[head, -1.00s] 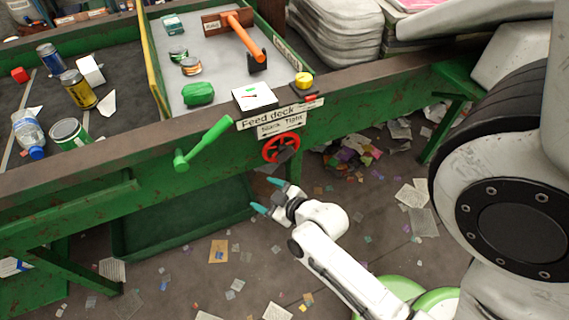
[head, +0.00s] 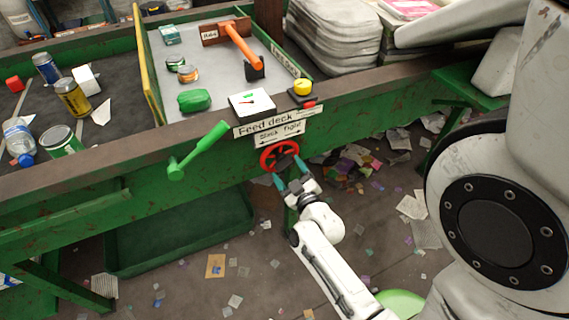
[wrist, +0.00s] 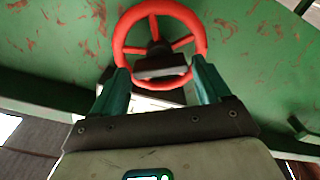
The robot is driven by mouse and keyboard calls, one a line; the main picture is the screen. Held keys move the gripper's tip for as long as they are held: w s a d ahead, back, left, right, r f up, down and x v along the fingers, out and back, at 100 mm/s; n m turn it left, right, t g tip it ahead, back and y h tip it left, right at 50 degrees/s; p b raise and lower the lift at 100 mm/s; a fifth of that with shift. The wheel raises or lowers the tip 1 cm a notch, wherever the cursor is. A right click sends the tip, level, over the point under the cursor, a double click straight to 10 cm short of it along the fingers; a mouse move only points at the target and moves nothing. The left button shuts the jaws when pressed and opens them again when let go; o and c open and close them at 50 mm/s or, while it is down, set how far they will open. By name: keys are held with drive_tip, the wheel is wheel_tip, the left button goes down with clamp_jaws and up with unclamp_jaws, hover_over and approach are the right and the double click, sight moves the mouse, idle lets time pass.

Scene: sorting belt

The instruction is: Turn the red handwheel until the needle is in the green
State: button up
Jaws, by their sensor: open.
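The red handwheel (head: 279,156) is on the green front side of the feed deck, below its sign. It also shows in the wrist view (wrist: 160,22), with a dark hub block at its centre. My gripper (head: 290,172) is open just in front of the wheel's lower part. In the wrist view its teal fingers (wrist: 160,85) stand at either side of the lower rim; I cannot tell whether they touch it. The white gauge (head: 252,101) sits on the deck edge above the wheel. It has a green mark and a dark needle with red near it; the needle's exact reading is too small to tell.
A green lever (head: 198,150) sticks out to the left of the wheel. A yellow button (head: 302,88) sits right of the gauge. A sign (head: 279,134) with a two-way arrow hangs above the wheel. Scraps litter the floor below.

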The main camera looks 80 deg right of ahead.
sight(287, 168)
drive_tip(key=shift+x, duration=1.55)
drive_tip(key=c, duration=0.8)
